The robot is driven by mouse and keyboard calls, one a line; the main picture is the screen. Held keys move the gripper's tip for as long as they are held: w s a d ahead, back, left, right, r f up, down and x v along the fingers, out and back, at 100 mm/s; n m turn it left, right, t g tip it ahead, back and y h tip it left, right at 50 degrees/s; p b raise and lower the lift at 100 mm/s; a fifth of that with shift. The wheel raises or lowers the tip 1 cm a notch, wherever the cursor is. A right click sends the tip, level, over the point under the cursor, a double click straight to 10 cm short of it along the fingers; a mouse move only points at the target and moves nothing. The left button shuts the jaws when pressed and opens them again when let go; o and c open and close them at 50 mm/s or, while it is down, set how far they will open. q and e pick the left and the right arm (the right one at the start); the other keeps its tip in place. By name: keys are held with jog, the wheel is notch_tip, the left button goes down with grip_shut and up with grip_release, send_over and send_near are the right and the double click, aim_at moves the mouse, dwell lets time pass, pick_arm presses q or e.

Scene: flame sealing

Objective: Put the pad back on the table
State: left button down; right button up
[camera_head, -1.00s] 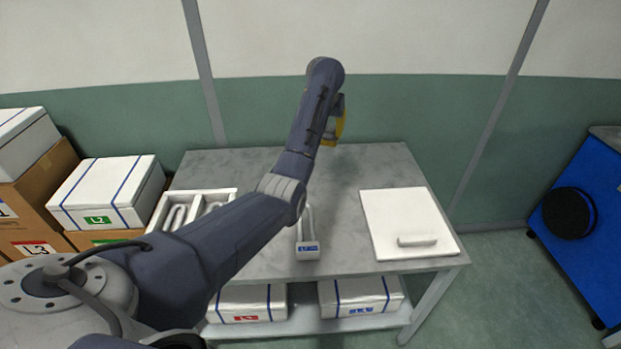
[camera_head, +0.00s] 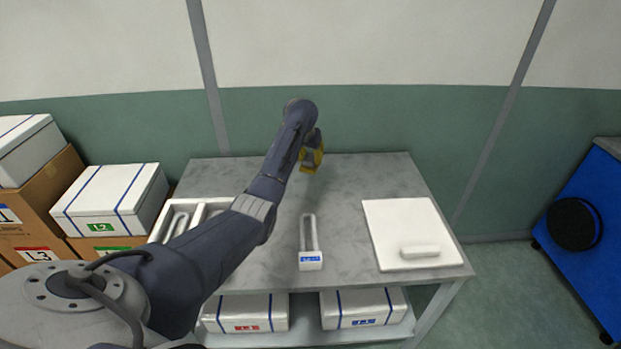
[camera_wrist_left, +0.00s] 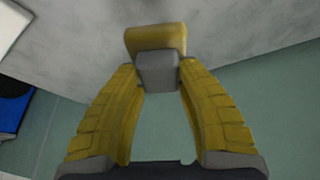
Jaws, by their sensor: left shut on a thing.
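My left gripper (camera_head: 311,158) is over the back part of the grey table (camera_head: 345,225); its exact height is hard to tell. In the left wrist view its yellow fingers (camera_wrist_left: 157,72) are shut on the grey block of the pad. The pad (camera_wrist_left: 155,40) shows there as a yellow block beyond the grey one, with the grey table top behind it. In the head view the pad is hard to tell apart from the yellow fingers. My right gripper is not in view.
A white U-shaped item with a blue label (camera_head: 310,260) lies mid-table. A white board (camera_head: 395,225) with a small white bar (camera_head: 420,251) lies at right. A white tray (camera_head: 222,200) stands at left, partly behind my arm. The table's back right is bare.

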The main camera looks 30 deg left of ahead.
aim_at(308, 167)
pick_arm(q)
jog(key=shift+f, duration=4.65)
jog(key=shift+f, duration=0.15)
jog(key=c, duration=1)
grip_release()
jog(key=shift+o, duration=0.2)
jog(key=v, duration=1.2)
jog(key=shift+s, duration=0.1)
